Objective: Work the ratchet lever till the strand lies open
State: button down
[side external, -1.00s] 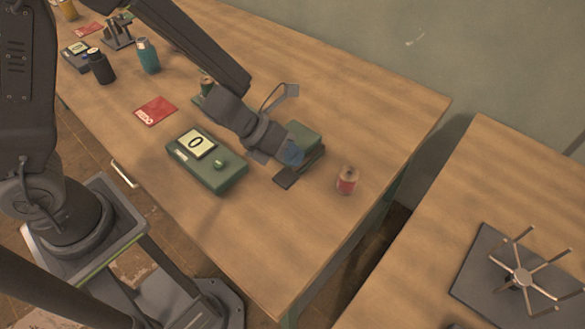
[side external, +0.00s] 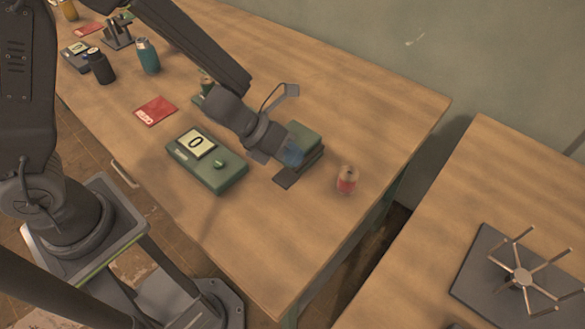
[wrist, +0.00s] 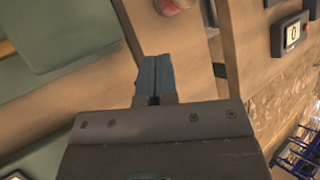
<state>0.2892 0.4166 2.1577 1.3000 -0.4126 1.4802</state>
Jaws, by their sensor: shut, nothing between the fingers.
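My gripper (side external: 291,157) is at the green block-shaped device (side external: 309,136) with a dark base plate (side external: 288,179), near the table's right end. In the wrist view the two blue-grey fingers (wrist: 154,78) are shut together with nothing between them. A large green surface (wrist: 60,32) fills the upper left there. I cannot tell whether the fingers touch the device. No ratchet lever or strand can be made out; the arm covers part of the device.
A red and pale cylinder (side external: 347,180) stands right of the device. A red packet (side external: 155,110), a dark bottle (side external: 101,67) and a teal bottle (side external: 148,56) are farther left. A second table carries a spoked stand (side external: 522,277). The table's front right is clear.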

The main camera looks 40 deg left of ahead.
aim_at(297, 171)
dwell(0.7)
jog(key=shift+f, duration=0.4)
jog(key=shift+s+f, duration=0.15)
jog(key=shift+f, duration=1.25)
dwell(1.2)
jog(key=shift+r, duration=1.8)
jog(key=shift+w+r, duration=0.2)
jog(key=shift+r, duration=2.3)
